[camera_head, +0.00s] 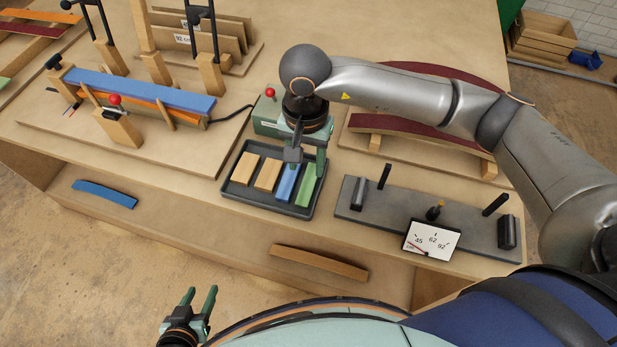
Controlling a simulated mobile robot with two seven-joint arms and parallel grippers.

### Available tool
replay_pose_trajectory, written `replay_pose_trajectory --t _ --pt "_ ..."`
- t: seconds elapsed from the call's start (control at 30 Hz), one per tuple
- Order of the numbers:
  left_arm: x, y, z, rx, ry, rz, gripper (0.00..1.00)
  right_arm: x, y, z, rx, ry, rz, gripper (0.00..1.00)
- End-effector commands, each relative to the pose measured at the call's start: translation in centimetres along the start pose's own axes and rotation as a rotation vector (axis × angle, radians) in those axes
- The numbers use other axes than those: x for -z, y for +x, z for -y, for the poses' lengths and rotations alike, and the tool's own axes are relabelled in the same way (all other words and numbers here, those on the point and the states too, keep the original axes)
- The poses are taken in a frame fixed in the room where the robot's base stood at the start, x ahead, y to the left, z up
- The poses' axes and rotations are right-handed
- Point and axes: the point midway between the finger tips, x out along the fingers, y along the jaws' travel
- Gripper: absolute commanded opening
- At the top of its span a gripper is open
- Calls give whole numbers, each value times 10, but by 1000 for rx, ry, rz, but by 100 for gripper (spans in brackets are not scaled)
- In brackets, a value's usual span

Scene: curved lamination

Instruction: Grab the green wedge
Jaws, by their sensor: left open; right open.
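The green wedge (305,192) lies in a dark tray (262,203) on the bench, at the right end of a row beside a blue wedge (287,184) and two tan wedges (267,174). My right gripper (307,158) points down over the right part of the tray, open, with its fingers near the far end of the green wedge. The fingers partly cover that end, and I cannot tell whether they touch it. My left gripper (197,305) is open and empty at the lower left, away from the bench top.
A green box with a red knob (269,93) stands just behind the tray. A grey fixture with posts (385,215) and a dial card (431,240) is to the right. A clamped blue-and-orange lamination (140,90) stands at the left.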

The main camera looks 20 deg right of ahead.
Motion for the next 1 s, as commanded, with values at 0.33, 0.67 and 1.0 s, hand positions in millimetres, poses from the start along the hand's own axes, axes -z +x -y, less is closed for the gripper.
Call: replay_pose_trajectory --t 0.33,0.67,1.0 --pt "7 -5 0 0 1 -2 50 1 35 -3 -3 0 5 50" --pt "11 -5 0 0 1 -7 50 2 70 -5 -7 0 4 50" --pt "11 -5 0 0 1 -7 50 3 68 -5 -6 1 2 27"
